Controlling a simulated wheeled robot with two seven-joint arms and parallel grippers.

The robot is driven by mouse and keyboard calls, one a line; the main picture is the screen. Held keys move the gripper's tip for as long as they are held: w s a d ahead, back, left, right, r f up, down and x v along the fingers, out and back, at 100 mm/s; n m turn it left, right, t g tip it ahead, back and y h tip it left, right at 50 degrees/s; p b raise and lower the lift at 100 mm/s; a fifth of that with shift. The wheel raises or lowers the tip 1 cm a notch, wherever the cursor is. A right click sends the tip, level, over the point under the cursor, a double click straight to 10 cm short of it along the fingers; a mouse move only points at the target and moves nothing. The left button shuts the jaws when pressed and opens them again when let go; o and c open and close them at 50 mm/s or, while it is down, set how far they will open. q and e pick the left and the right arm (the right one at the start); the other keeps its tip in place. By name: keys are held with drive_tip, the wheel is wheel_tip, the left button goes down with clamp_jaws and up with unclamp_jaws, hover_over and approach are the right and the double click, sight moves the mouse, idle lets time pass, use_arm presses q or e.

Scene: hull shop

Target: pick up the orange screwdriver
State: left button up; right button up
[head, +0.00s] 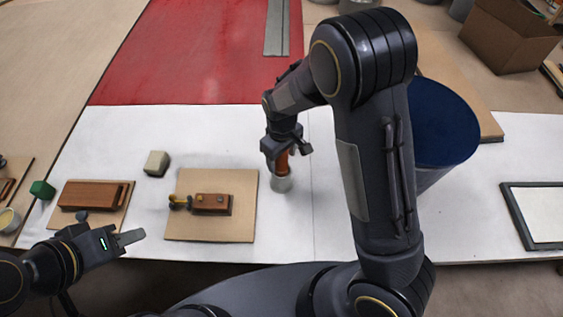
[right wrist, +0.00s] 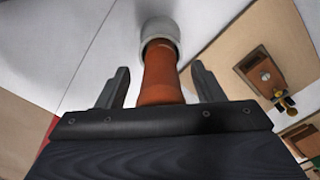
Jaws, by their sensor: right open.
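The orange screwdriver (head: 282,163) stands upright, its lower end in a small grey-white cup (head: 281,184) on the white table cover. In the right wrist view its orange handle (right wrist: 163,75) runs up to the cup (right wrist: 160,38). My right gripper (head: 285,157) is above the cup with its jaws around the handle. In the right wrist view the two fingers (right wrist: 157,82) are open, one on each side of the handle, with gaps between. My left gripper (head: 132,239) is at the lower left, away from the screwdriver; its jaw opening is unclear.
A tan board (head: 185,233) with a wooden block and brass piece lies left of the cup. A blue bin (head: 445,125) stands right, behind my right arm. A framed panel (head: 540,213) lies far right.

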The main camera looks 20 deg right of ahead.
drive_tip(key=shift+c, duration=0.2)
drive_tip(key=c, duration=1)
drive_tip(key=shift+r, duration=0.15)
